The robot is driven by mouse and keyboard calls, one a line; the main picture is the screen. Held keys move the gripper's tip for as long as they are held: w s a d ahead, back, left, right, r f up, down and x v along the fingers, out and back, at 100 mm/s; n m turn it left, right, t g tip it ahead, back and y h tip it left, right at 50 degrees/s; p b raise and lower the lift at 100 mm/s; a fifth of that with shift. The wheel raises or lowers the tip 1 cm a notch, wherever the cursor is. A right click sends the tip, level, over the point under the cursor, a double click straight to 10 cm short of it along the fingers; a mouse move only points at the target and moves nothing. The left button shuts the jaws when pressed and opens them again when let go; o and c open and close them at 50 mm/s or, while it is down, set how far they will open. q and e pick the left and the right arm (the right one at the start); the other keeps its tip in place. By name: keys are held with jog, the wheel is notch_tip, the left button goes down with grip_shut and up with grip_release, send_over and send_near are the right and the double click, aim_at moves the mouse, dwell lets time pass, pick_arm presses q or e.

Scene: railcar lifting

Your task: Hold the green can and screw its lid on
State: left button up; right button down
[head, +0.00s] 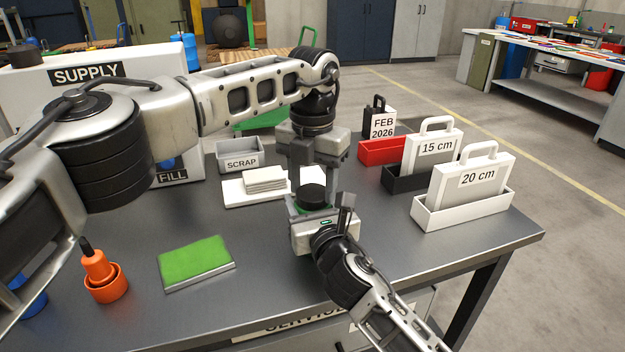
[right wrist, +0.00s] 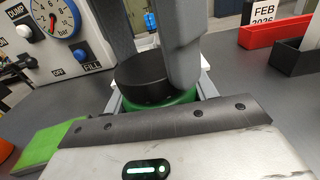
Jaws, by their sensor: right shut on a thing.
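The green can (right wrist: 178,100) stands upright in my right gripper (head: 322,212), whose jaws are shut around it. Only a green rim shows in the head view. The round black lid (right wrist: 142,80) sits level on top of the can; it also shows in the head view (head: 313,193). My left gripper (head: 313,172) points straight down over the lid. In the right wrist view its fingers (right wrist: 150,45) are spread apart, one behind the lid and one at its right side. I cannot tell whether they press on the lid.
A white SUPPLY panel (head: 140,80) with a gauge stands at the left. Behind are a grey SCRAP bin (head: 240,152) and a white block (head: 264,180). Labelled plates stand in trays at the right. A green pad (head: 195,260) and orange bottle (head: 100,270) are front left.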

pick_arm(q)
jog(key=c, duration=0.5)
jog(key=o, duration=1.1)
notch_tip(320, 180, up, 12)
jog(key=shift+r, duration=0.1)
pick_arm(e)
jog(key=shift+c, duration=2)
grip_release()
